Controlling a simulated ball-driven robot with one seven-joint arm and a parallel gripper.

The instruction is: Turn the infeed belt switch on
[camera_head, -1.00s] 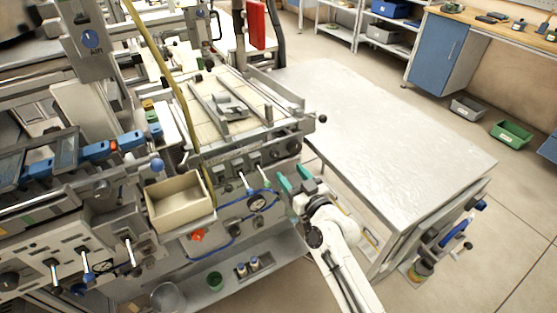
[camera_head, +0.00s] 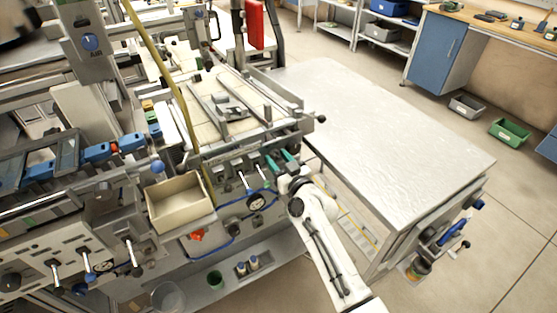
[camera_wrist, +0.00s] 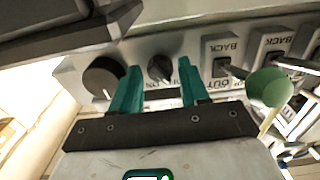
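In the wrist view a small black rotary switch (camera_wrist: 160,69) sits on the grey machine panel (camera_wrist: 138,52), with upside-down lettering below it that seems to include ON. I take it for the infeed belt switch; its full label and exact setting are hard to read. My gripper (camera_wrist: 158,80) is open, its teal fingers on either side of this switch. I cannot tell whether they touch it. In the head view my gripper (camera_head: 279,161) is at the front panel of the machine, and its fingers and wrist hide part of it.
A larger black knob (camera_wrist: 103,78) is just left of the fingers. In the head view a beige bin (camera_head: 180,205) and a metal table (camera_head: 400,125) flank the area.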

